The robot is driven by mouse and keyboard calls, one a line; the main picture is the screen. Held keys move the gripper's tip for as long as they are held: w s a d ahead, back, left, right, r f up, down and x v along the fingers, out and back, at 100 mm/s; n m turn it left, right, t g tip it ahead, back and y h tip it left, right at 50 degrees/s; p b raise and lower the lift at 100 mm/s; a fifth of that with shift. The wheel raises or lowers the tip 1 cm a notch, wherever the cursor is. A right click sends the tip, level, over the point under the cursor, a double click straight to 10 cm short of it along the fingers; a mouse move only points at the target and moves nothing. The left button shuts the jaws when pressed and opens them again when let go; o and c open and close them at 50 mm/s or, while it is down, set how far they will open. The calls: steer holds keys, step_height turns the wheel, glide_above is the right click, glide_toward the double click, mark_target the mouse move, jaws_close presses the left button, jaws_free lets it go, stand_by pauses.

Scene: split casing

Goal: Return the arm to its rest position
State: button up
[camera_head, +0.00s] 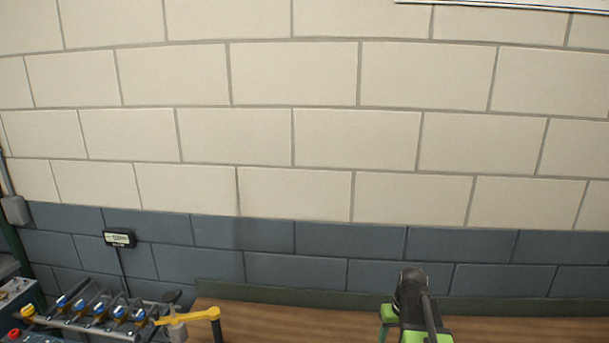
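I cannot make out any gripper fingers in the head view. A dark upright piece (411,296) with a rounded top and bright green parts beside and below it rises from the bottom edge, right of centre. The bottom edge cuts it off, and I cannot tell whether it is part of my arm or a thing on the bench. My arm's pose cannot be read from this view.
A wooden bench top (280,323) with a dark green back ledge runs along the bottom. A rack (95,316) of blue-and-yellow-handled tools stands at bottom left, beside a yellow bracket-like part (198,315). A block wall fills the back, with a small display (119,239).

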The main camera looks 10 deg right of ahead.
steer(key=s+a+n, duration=0.1)
steer(key=s+a, duration=0.2)
steer(key=a, duration=1.6)
step_height(320, 180, down, 16)
steer(key=s+g+b, duration=0.1)
steer(key=s+b, duration=0.2)
steer(key=b, duration=1.2)
steer(key=shift+a+r+g+h, duration=0.25)
steer(key=shift+a+g+h, duration=0.05)
steer(key=shift+a, duration=0.05)
steer(key=shift+c, duration=0.2)
